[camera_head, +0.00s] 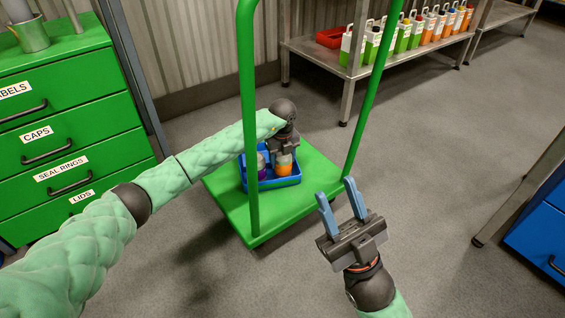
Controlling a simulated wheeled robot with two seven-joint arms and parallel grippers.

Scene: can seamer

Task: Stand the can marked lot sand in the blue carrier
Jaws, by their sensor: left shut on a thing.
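The blue carrier (285,183) is a shallow tray on the deck of a green cart. My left gripper (285,150) is over the carrier, pointing down, and is shut on an orange can (284,168). The can is upright and within the carrier's outline; I cannot tell if it touches the carrier's floor. A purple item with a pale top (261,165) stands in the carrier to the left of it. No lot marking on the can is readable. My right gripper (338,205) is open and empty, in front of the cart on the right.
The green cart (225,200) has two upright posts, one (248,110) close beside my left arm. A green drawer cabinet (75,130) stands left. A metal shelf (325,52) holds several bottles and a red tray (331,37).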

